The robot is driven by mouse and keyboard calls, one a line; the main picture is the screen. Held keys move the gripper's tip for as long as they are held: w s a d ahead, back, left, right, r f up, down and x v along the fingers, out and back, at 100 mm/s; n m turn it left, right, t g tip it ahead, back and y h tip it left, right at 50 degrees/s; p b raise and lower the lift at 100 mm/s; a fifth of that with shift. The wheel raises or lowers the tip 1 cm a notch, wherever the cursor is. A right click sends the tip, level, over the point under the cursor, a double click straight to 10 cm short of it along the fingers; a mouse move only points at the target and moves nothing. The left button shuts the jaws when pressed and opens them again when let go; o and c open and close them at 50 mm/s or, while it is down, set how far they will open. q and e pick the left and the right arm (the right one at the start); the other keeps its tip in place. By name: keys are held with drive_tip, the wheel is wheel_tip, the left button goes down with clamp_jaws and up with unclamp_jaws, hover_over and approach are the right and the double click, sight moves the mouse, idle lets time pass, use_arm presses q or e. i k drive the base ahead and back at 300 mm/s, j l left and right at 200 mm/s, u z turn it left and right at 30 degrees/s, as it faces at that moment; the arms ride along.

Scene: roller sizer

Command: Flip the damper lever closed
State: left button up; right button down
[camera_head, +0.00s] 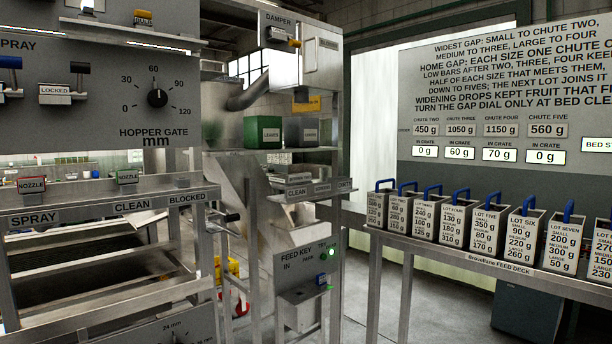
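The damper panel (279,20), a grey plate marked DAMPER, is high at the top centre of the head view. The damper lever (294,43) sticks out from a dark pivot block on this panel. Its yellow-orange end points to the right and slightly down. I cannot read from here which marked position it is in. Neither of my grippers shows in this view, so nothing of mine is seen touching the lever.
Below are a green bin (262,132) and a grey bin (300,132). The hopper gate panel (95,95) fills the left. The feed deck (480,255) with several blue-handled lot boxes runs along the right.

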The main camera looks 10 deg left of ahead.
sight(292, 43)
drive_tip(key=i+u, duration=0.15)
drive_tip(key=i, duration=0.4)
drive_tip(key=i+l+u, duration=0.15)
drive_tip(key=i, duration=0.45)
drive_tip(key=i+l+u, duration=0.15)
drive_tip(key=i, duration=0.4)
drive_tip(key=i+l+u, duration=0.15)
drive_tip(key=i, duration=0.4)
